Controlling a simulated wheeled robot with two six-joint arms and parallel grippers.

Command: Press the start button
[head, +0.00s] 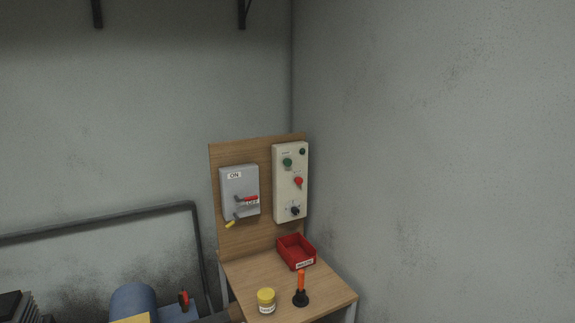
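A beige control box (290,205) is mounted on an upright wooden board in the corner. On its upper part is a green button (287,162), with a smaller dark green round part (302,151) above and to its right. A red control (298,181) sits below, and a dark knob (295,210) is near the bottom. The labels are too small to read. Neither of my grippers is in the head view.
A grey switch box (231,190) with a red-handled lever hangs left of the control box. Below, a small wooden table (268,273) holds a red bin (296,252), a yellow-lidded jar (266,300) and an orange-handled tool (301,287). A dark pipe rail (120,216) runs at left.

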